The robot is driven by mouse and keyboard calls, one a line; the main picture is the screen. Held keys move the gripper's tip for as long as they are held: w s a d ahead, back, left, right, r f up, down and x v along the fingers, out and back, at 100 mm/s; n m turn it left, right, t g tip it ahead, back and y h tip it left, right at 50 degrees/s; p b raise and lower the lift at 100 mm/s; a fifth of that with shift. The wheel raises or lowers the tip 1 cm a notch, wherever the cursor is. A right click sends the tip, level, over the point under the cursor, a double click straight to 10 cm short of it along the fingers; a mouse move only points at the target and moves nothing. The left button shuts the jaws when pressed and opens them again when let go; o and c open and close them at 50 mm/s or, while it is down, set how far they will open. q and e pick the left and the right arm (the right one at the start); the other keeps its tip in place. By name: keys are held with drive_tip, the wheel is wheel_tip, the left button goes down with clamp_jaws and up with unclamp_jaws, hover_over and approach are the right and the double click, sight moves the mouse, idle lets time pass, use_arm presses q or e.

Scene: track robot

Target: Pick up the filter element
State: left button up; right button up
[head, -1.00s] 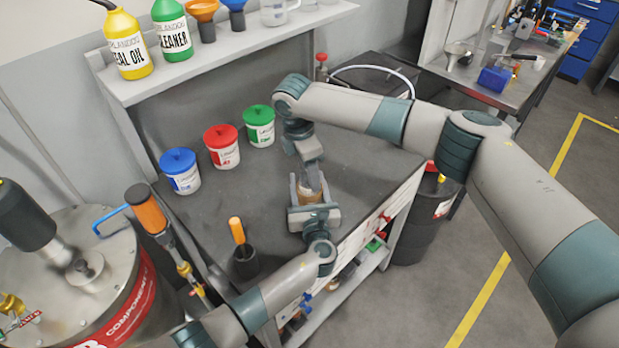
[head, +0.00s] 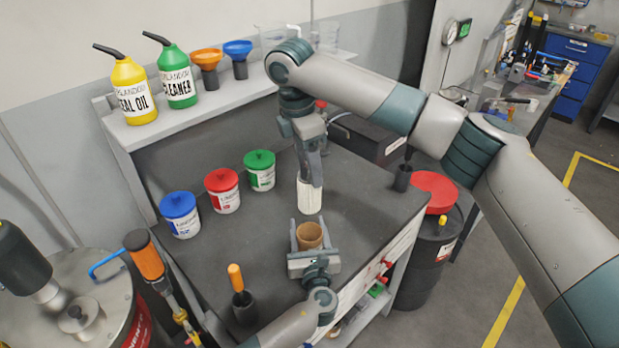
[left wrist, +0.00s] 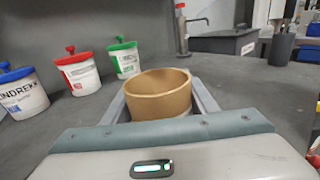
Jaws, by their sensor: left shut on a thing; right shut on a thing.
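The filter element is a white cylinder (head: 309,198) hanging upright below my right gripper (head: 311,178). My right gripper is shut on its upper end. A tan, open-topped cup (head: 309,236) stands just below and in front of it in the head view. My left gripper (head: 309,245) is shut on the cup, one finger on each side. In the left wrist view the cup (left wrist: 158,92) sits between the two grey fingers; its inside looks empty from the visible rim. The filter element is not seen in the left wrist view.
Blue-lidded (head: 180,215), red-lidded (head: 223,191) and green-lidded (head: 260,171) tubs line the dark bench's left side. A black holder with an orange-handled tool (head: 242,300) stands at the front left. A red-topped black drum (head: 428,250) is at right. Bare bench (head: 370,205) lies right of the cup.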

idle(0.5)
use_arm(q)
drive_tip(key=o, duration=1.3)
drive_tip(key=shift+c, duration=0.2)
drive_tip(key=shift+s, duration=0.1)
drive_tip(key=s, duration=0.4)
drive_tip(key=s+d, duration=0.1)
drive_tip(key=s, duration=0.6)
drive_tip(key=shift+s+d, duration=0.25)
drive_tip(key=shift+s, duration=0.1)
